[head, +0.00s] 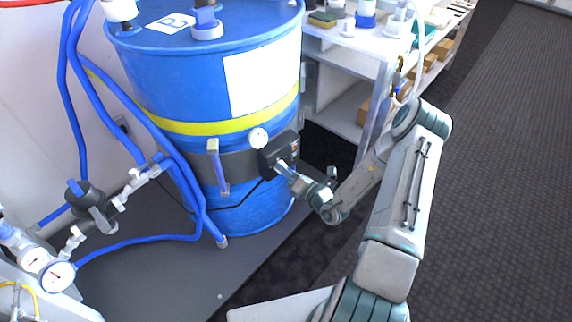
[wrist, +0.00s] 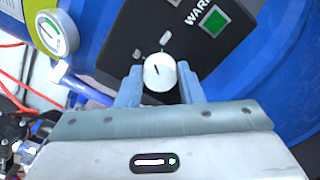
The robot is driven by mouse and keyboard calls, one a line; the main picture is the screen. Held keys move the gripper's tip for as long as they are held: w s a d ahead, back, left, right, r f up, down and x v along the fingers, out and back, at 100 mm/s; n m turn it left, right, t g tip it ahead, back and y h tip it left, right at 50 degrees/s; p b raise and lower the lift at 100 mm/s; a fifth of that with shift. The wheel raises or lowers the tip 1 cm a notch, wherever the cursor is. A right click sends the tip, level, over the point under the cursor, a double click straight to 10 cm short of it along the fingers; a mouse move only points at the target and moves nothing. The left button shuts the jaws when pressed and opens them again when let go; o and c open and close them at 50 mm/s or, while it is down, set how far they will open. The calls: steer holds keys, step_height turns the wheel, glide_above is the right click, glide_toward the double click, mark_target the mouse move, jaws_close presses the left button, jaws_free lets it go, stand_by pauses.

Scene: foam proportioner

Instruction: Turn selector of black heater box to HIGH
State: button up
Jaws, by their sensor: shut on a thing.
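The black heater box (head: 276,157) is mounted on a dark band around the blue drum (head: 180,75). It also fills the top middle of the wrist view (wrist: 142,28). Its selector is a round white knob (wrist: 160,71) with a dark pointer line, tilted toward the upper left in the wrist view. My gripper (wrist: 160,84) is shut on the knob, one finger on each side. In the head view my gripper (head: 284,168) reaches the box face from the right. A green square light (wrist: 213,20) marked "WAR…" sits above right of the knob. The knob's position labels are too small to read.
A dial gauge (head: 258,138) sits just above the box. Blue hoses (head: 150,120) and a valve with gauges (head: 92,205) stand at the left. A white shelf bench (head: 345,45) stands behind my arm. Open dark floor (head: 490,190) lies at the right.

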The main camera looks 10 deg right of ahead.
steer(key=shift+m+p, duration=1.5)
steer(key=shift+m, duration=0.8)
steer(key=shift+f, duration=0.1)
steer(key=o, duration=1)
steer(key=shift+c, duration=0.2)
steer(key=shift+s, duration=0.1)
steer(key=p+v, duration=0.1)
steer(key=v, duration=1.2)
steer(key=shift+s+d, duration=0.25)
steer(key=shift+s, duration=0.05)
